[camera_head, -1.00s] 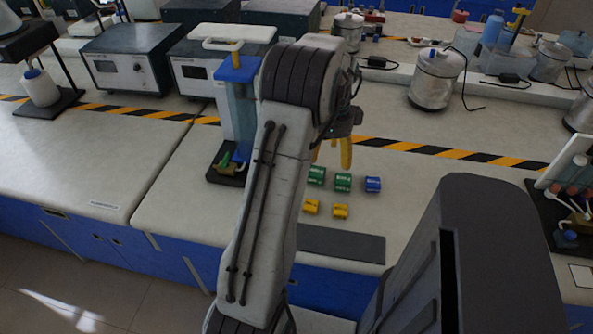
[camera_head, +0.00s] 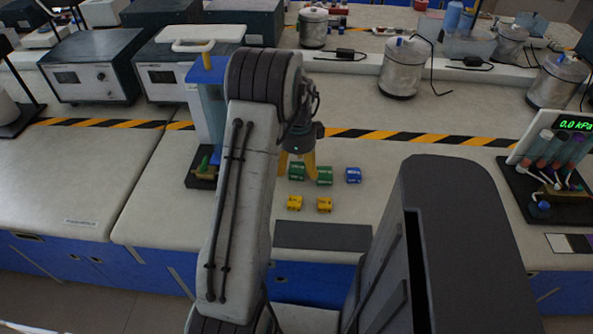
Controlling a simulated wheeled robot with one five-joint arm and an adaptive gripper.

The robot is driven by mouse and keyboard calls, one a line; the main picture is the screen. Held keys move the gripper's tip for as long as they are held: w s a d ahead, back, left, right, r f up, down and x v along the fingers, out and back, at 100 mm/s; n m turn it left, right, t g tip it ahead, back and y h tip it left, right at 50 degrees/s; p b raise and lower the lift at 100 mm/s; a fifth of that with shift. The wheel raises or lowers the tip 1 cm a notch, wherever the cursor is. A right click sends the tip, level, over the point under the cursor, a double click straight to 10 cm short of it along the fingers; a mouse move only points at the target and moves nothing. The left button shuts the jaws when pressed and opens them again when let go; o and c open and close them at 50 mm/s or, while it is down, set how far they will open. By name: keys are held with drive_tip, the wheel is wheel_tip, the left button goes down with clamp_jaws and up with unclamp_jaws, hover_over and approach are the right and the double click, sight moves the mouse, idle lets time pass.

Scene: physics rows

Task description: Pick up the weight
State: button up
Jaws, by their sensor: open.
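Small block-like weights stand on the pale bench: a left green one (camera_head: 297,172), a right green one (camera_head: 325,176), a blue one (camera_head: 353,175), a left yellow one (camera_head: 294,203) and a right yellow one (camera_head: 324,205). Which of them the task means, I cannot tell. My gripper (camera_head: 297,173) points down with its yellow fingers apart. The left green weight shows between the fingers, which partly overlap it in the picture. I cannot tell whether they touch it. The gripper holds nothing visible.
A dark grey mat (camera_head: 322,236) lies near the front edge. A blue-topped stand (camera_head: 205,115) is close at the left of my arm. A pressure-display rack (camera_head: 555,165) stands at the right. Metal canisters (camera_head: 404,68) stand behind the striped tape. The bench right of the blue weight is clear.

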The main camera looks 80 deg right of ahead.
drive_tip(key=shift+o, duration=0.4)
drive_tip(key=shift+a+f, duration=0.3)
drive_tip(key=shift+f, duration=0.3)
drive_tip(key=shift+s, duration=0.15)
drive_tip(key=c, duration=0.6)
drive_tip(key=shift+d, duration=0.15)
drive_tip(key=c, duration=0.3)
drive_tip(key=shift+r, duration=0.15)
drive_tip(key=c, duration=0.3)
drive_tip(key=shift+d+r, duration=0.1)
drive_tip(key=shift+c, duration=0.3)
drive_tip(key=shift+r, duration=0.1)
